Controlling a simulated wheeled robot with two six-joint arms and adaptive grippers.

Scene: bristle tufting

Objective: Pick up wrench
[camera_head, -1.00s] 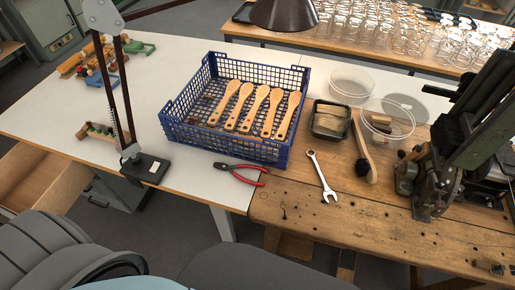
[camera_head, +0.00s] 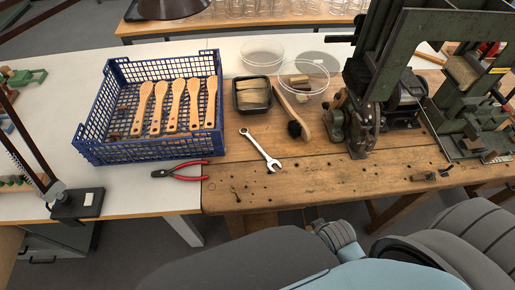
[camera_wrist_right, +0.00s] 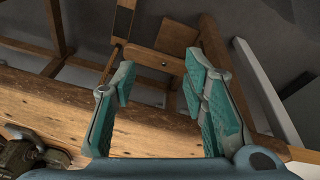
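The wrench (camera_head: 260,149) is a silver combination wrench lying flat on the wooden workbench (camera_head: 330,165) in the head view, its open end toward the bench's front edge. My right gripper (camera_wrist_right: 160,108) shows in the right wrist view with its two teal finger pads wide apart and nothing between them. Behind the fingers are the bench's front edge and wooden underframe, and no wrench shows in that view. My left gripper is not in the head view.
Red-handled pliers (camera_head: 181,171) lie left of the wrench. A blue crate (camera_head: 150,152) of wooden brush handles stands behind them. A brush (camera_head: 293,112), a black tray (camera_head: 251,108) and clear bowls (camera_head: 304,72) lie behind the wrench. A green machine (camera_head: 360,110) stands to the right.

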